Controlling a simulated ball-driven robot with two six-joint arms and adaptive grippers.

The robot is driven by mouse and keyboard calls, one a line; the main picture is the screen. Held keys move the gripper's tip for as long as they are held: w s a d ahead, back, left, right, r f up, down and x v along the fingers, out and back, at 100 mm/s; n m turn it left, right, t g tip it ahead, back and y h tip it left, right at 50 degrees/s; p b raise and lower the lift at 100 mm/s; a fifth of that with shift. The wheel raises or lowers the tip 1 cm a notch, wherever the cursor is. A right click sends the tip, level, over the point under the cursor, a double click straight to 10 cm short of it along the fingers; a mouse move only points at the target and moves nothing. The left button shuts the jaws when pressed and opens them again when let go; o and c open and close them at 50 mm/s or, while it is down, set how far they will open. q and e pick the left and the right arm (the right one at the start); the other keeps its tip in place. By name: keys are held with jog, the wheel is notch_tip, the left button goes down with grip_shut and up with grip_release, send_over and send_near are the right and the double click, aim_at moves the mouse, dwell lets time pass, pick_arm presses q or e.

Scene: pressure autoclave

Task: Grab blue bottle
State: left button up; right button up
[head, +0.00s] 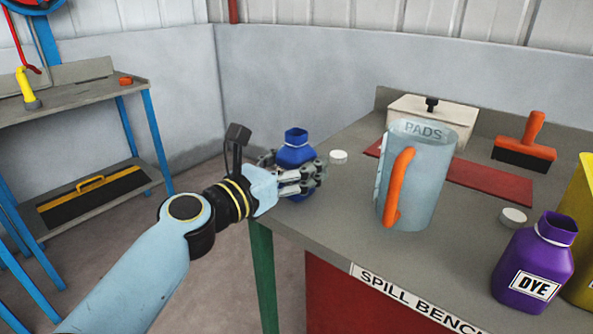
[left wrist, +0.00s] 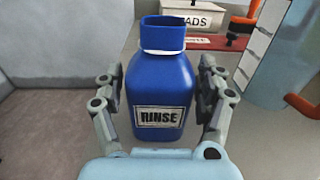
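The blue bottle (head: 296,153), with an open neck and a label reading RINSE, stands upright near the left end of the spill bench. It fills the middle of the left wrist view (left wrist: 160,85). My left gripper (head: 300,178) is at the bottle, with one finger on each side of its body. In the left wrist view the fingers (left wrist: 160,95) lie very close to the bottle's sides. I cannot tell whether they press on it. In the head view the fingers hide part of its lower body. My right gripper is not in view.
On the spill bench (head: 345,190), a white cap (head: 338,157) lies just right of the bottle.

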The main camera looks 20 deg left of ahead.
pick_arm(q)
jog(key=c, duration=0.9)
jog(key=shift+c, duration=1.2)
